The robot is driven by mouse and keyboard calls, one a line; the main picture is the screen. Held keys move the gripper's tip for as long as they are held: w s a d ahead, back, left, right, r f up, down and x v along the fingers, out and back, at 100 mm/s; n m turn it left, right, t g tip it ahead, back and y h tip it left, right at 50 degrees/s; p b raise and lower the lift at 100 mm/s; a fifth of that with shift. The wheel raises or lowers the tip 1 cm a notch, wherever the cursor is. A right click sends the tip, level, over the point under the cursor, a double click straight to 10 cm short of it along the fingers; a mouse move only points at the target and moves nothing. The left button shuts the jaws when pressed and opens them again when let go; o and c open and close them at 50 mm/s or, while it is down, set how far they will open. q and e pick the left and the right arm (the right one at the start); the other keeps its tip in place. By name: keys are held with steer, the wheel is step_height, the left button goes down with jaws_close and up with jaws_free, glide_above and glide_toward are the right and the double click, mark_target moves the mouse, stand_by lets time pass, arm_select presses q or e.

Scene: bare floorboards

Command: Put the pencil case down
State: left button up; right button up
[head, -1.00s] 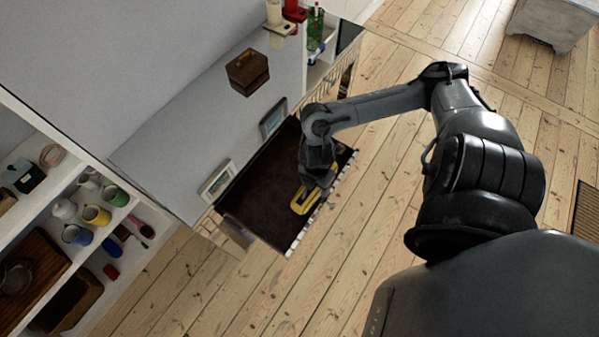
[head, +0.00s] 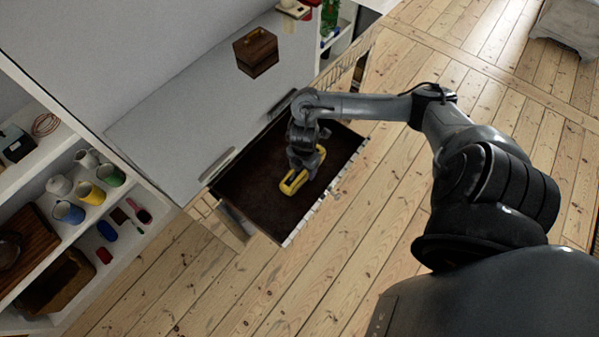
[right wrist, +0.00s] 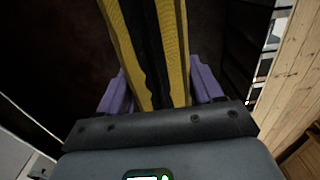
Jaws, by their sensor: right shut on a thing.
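The yellow and black pencil case (head: 291,184) is in my right gripper (head: 302,168), over the dark interior of the open drawer (head: 250,197). In the right wrist view the case (right wrist: 176,45) runs between the two purple fingers of the gripper (right wrist: 160,92), which is shut on it. The gripper's body hides part of the case in the head view. I cannot tell whether the case touches the drawer bottom. My left gripper is in neither view.
The grey cabinet top (head: 200,110) lies behind the drawer, with a brown wooden box (head: 257,53) on it. A white shelf (head: 135,222) with several cups stands at left. Bare floorboards (head: 335,240) are clear in front of the drawer.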

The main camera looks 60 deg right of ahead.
steer(key=shift+w+d+f, duration=0.4)
steer(key=shift+w+f, duration=0.2)
steer(key=shift+w, duration=0.2)
step_height(320, 180, down, 3)
steer(key=shift+f+b, duration=0.15)
steer(key=shift+b, duration=0.75)
steer(key=shift+f, duration=0.35)
steer(key=shift+f, duration=0.15)
steer(key=o, duration=1.2)
steer(key=shift+c, duration=0.2)
